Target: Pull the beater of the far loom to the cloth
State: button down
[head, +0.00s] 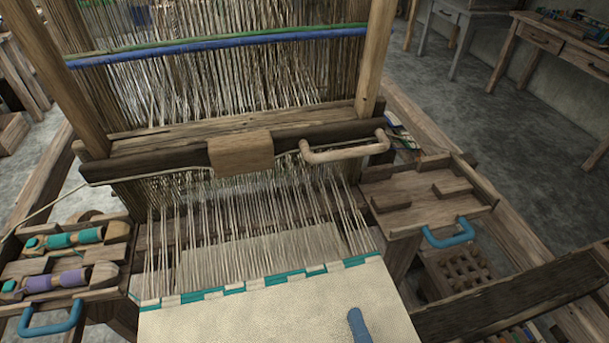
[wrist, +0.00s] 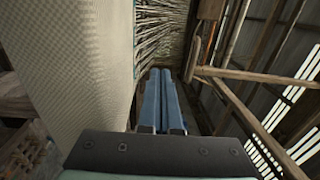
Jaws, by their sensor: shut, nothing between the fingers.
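The beater (head: 180,156) is a dark wooden bar across the loom, with a pale wooden block (head: 240,152) at its middle and a pale rounded handle (head: 345,148) at its right. It stands back from the cream cloth (head: 270,312), with bare warp threads (head: 250,205) between them. The cloth's far edge has a teal and cream band. My gripper (head: 355,316) shows as blue fingers above the cloth's right part, nearer than the band and apart from the handle. In the wrist view, my gripper (wrist: 166,73) has its blue fingers together and empty, beside the cloth (wrist: 75,60).
Left and right side trays carry blue handles (head: 52,322) (head: 448,233); the left one holds teal and purple shuttles (head: 60,280). Upright wooden posts (head: 375,55) frame the warp, crossed by a blue rod (head: 215,46). A wooden table (head: 560,45) stands far right. Bare floor lies between.

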jog(key=shift+w+a+r, duration=0.1)
jog(key=shift+w+r, duration=0.05)
jog(key=shift+w, duration=0.25)
jog(key=p, duration=0.6)
send_near(306, 175)
jog(key=x, duration=0.4)
jog(key=shift+w+a, duration=0.15)
jog(key=shift+w, duration=0.45)
